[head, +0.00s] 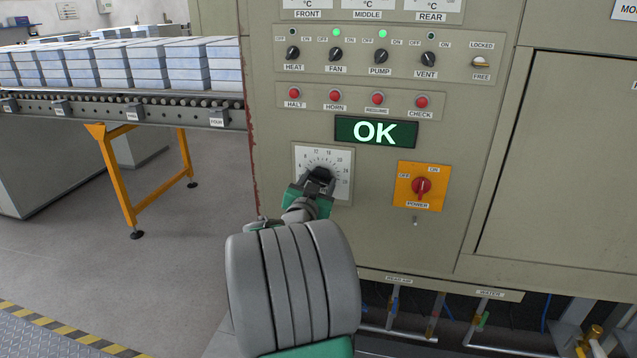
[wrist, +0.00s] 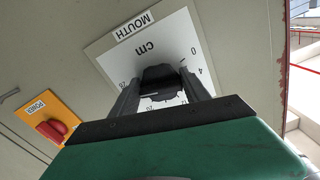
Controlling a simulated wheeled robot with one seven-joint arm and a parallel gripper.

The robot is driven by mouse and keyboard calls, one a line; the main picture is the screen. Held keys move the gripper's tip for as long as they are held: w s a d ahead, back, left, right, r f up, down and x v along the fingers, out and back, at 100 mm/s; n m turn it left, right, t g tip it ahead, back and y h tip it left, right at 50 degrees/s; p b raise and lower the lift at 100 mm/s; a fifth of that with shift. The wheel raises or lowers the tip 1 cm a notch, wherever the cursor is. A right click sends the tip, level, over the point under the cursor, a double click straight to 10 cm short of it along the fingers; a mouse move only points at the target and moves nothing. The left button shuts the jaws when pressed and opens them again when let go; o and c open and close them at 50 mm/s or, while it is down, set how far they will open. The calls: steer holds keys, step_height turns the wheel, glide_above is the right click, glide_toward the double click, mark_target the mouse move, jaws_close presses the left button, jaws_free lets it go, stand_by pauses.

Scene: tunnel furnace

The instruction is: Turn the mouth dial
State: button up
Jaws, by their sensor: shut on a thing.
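The mouth dial (head: 341,160) is a white square plate with a number scale and a black knob, on the beige panel. In the wrist view its plate (wrist: 184,33) shows the word MOUTH, "cm" and numbers. My gripper (head: 316,184) is at the dial in the head view, covering its lower left part. In the wrist view my gripper (wrist: 160,88) has its two fingers on either side of the black knob (wrist: 158,72) and is shut on it. The knob's pointer is hidden, so its setting cannot be told.
A green OK display (head: 375,131) is above the dial. The orange power switch (head: 421,186) is at its right. Red buttons (head: 378,98) and black switches (head: 380,57) are higher up. A roller conveyor (head: 115,106) with stacked blocks is at left; the floor before it is clear.

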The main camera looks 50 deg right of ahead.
steer(key=n, duration=0.5)
steer(key=shift+s+n, duration=0.1)
steer(key=shift+n, duration=0.2)
steer(key=n+p, duration=0.1)
steer(key=n, duration=0.4)
steer(key=shift+s+n, duration=0.1)
steer(key=shift+n, duration=0.3)
steer(key=o, duration=1.3)
steer(key=shift+o, duration=0.2)
steer(key=v, duration=0.7)
steer(key=shift+s+a, duration=0.2)
steer(key=shift+a, duration=0.15)
